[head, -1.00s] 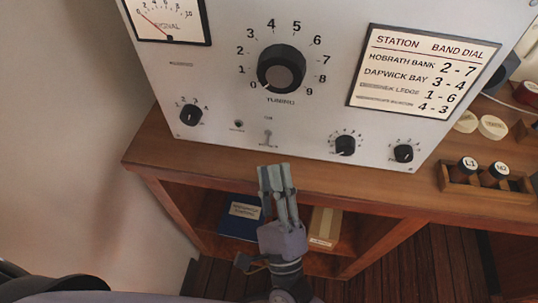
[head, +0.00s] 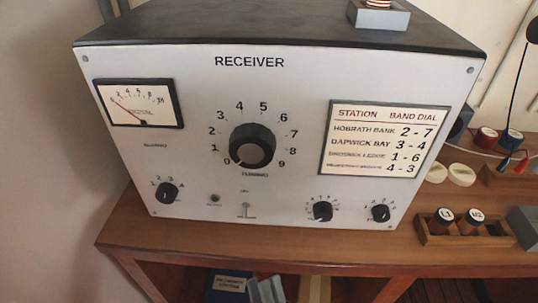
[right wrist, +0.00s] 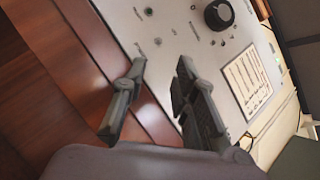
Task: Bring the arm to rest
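My right gripper (head: 265,289) shows only by its finger ends at the bottom edge of the head view. It is in front of the wooden desk's shelf opening, below the receiver. In the right wrist view its two fingers (right wrist: 160,68) stand apart with nothing between them, and the receiver's panel (right wrist: 185,20) lies beyond. The grey receiver (head: 290,185) stands on the desk, with a large black tuning knob (head: 253,151) at its middle. My left gripper is not in view.
The desk edge (head: 180,248) runs below the receiver. A wooden rack (head: 465,240) with two labelled cylinders stands at the right. A dark blue book (head: 226,286) is on the shelf below. A grey block (head: 378,14) sits on top of the receiver.

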